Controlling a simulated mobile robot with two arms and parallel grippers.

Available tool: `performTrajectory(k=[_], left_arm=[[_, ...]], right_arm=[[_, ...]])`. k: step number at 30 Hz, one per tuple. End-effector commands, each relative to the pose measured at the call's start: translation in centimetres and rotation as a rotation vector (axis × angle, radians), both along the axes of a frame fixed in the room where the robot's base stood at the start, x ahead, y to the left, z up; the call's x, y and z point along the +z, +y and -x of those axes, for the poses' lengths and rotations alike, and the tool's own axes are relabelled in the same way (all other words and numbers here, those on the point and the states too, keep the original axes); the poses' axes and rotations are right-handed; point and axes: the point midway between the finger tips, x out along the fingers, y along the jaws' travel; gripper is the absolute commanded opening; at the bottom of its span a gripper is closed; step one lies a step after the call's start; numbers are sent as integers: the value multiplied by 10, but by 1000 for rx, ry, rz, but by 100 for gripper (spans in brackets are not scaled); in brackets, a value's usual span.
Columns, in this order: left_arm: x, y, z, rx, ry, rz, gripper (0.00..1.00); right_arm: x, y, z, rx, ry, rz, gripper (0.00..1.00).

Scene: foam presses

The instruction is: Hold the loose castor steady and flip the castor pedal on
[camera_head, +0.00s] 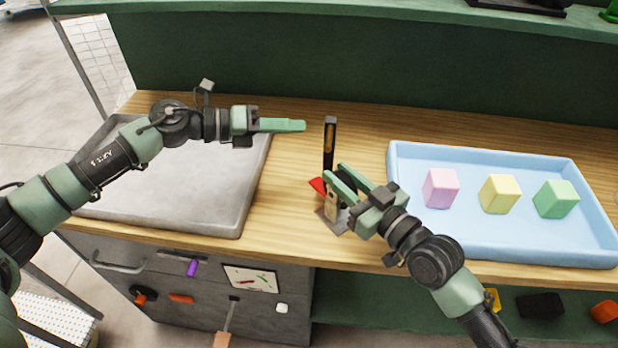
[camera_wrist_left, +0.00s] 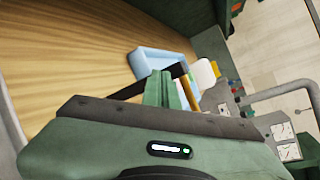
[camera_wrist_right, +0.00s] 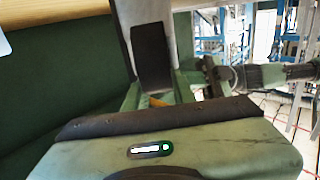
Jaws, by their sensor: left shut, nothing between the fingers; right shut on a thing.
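The castor stands near the bench's front edge in the head view: a tan upright part (camera_head: 331,205) on a grey plate (camera_head: 334,221), with a red pedal (camera_head: 317,186) sticking out at its left. My right gripper (camera_head: 334,172) is shut on the castor from the right and partly covers it. The right wrist view shows a grey piece with a dark pad (camera_wrist_right: 152,55) between the fingers. My left gripper (camera_head: 302,126) is shut and empty, held above the bench, up and left of the pedal and apart from it. Whether the pedal is up or down is unclear.
A black upright bar with a yellow stripe (camera_head: 329,142) stands just behind the castor, close to my left fingertips. A grey tray (camera_head: 165,215) lies at the left. A blue tray (camera_head: 480,243) with pink, yellow and green blocks lies at the right.

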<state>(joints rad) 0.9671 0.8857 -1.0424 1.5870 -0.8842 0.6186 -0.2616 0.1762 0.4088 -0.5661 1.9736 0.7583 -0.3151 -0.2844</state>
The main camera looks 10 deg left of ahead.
Motion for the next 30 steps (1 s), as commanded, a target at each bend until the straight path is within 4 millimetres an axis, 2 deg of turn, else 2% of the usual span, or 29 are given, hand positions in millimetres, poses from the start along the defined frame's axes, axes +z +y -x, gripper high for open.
performTrajectory(k=[3, 7, 13, 20, 25, 30], left_arm=[[17, 7, 2, 128, 144, 252, 0], [37, 11, 5, 214, 309, 503, 0], [47, 29, 8, 352, 604, 833, 0], [24, 48, 21, 516, 1019, 1121, 0], [-7, 50, 44, 628, 1361, 1255, 0], [-31, 41, 76, 708, 1665, 1308, 0]], right_arm=[[0, 0, 0, 0, 0, 0, 0], [0, 0, 0, 0, 1, -1, 0], [0, 0, 0, 0, 1, -1, 0], [0, 0, 0, 0, 1, -1, 0], [0, 0, 0, 0, 1, -1, 0], [0, 0, 0, 0, 0, -1, 0]])
